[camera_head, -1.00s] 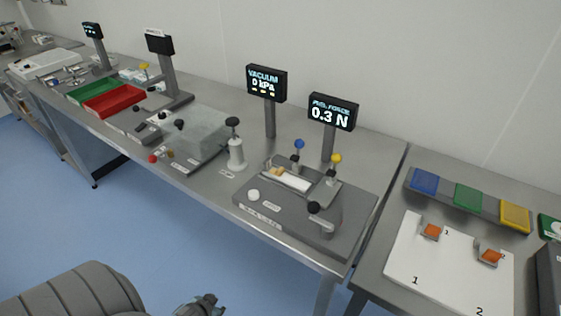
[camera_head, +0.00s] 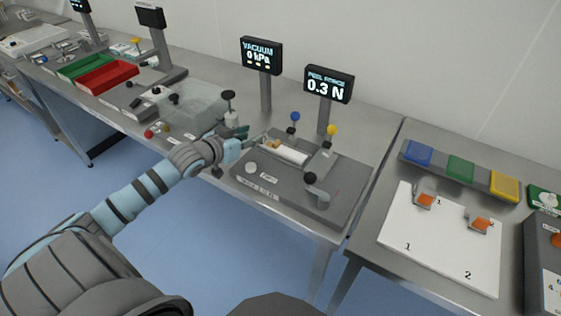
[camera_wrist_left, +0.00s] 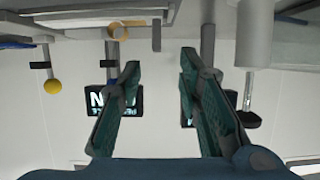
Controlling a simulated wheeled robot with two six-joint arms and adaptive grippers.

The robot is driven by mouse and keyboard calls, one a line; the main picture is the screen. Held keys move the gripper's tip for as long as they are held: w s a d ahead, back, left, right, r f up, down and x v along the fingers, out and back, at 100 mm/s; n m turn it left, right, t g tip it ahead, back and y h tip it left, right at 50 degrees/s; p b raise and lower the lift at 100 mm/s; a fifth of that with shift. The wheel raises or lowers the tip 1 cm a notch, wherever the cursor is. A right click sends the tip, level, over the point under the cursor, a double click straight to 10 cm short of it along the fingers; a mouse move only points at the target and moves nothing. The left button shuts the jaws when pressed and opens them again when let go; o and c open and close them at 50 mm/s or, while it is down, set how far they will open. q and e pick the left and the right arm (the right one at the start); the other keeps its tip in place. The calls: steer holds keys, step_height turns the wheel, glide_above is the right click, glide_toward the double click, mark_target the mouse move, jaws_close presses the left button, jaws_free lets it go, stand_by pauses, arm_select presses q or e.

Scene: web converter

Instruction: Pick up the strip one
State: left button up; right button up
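Two small orange pieces sit in grey holders on a white board (camera_head: 412,258); the one marked 1 (camera_head: 424,199) is left of the one marked 2 (camera_head: 481,224). A whitish strip-like piece (camera_head: 291,155) with a tan part (camera_head: 271,144) at its left end lies on the grey peel fixture (camera_head: 255,184). I cannot tell which of these is strip one.
The vacuum display (camera_head: 261,56) and the peel force display (camera_head: 328,84) stand on posts behind the fixture. Levers with blue (camera_head: 295,116), yellow (camera_head: 331,130) and black knobs rise around it. Blue, green and yellow pads (camera_head: 461,169) line the right table's back. Red and green trays stand far left.

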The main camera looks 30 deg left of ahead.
mark_target(263, 133)
arm_select(q)
steer(key=b+x, duration=0.1)
steer(key=x, duration=0.6)
steer(key=shift+d+f, duration=0.2)
steer(key=shift+f, duration=0.05)
jaws_close()
